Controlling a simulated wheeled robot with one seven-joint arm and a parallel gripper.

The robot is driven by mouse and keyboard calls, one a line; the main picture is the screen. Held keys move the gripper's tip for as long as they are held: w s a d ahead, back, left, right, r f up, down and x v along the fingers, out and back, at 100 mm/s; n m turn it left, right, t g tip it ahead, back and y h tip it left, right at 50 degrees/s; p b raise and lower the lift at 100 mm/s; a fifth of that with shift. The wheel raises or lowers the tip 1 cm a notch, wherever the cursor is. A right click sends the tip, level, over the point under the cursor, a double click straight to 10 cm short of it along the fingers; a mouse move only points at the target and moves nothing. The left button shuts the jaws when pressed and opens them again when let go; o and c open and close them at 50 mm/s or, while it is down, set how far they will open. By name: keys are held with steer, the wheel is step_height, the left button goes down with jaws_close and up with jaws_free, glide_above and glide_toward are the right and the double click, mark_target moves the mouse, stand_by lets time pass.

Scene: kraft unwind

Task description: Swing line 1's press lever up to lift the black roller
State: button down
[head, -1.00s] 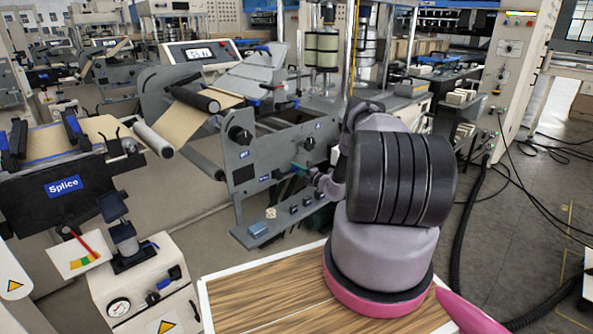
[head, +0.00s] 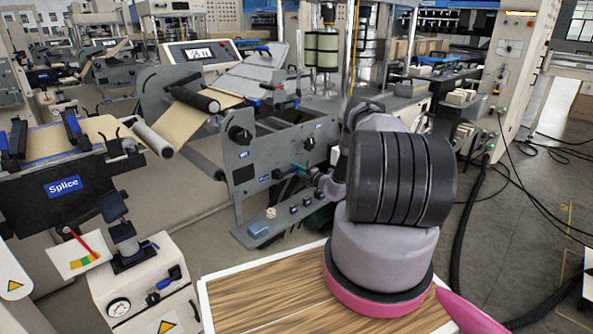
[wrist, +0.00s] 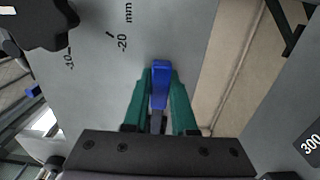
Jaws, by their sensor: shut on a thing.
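My gripper (wrist: 160,90) has green fingers closed on a blue lever handle (wrist: 160,72) in the wrist view. The handle stands between the fingertips in front of a grey plate. In the head view my gripper (head: 299,168) is a small green patch at the front of the grey machine (head: 250,150), partly behind my own arm. The blue handle between its fingers is too small to make out there. A black roller (head: 195,98) lies across the tan paper web at the machine's upper left. I cannot tell whether it touches the paper.
A black knob (wrist: 45,22) and a millimetre scale (wrist: 122,40) are close to my gripper. A splice table (head: 62,186) stands at the left. A wood-patterned board (head: 255,300) lies in front of the machine. Cables run across the floor at the right.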

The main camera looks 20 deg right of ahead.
mark_target(275, 153)
steer(key=shift+d, duration=0.1)
stand_by(0.4)
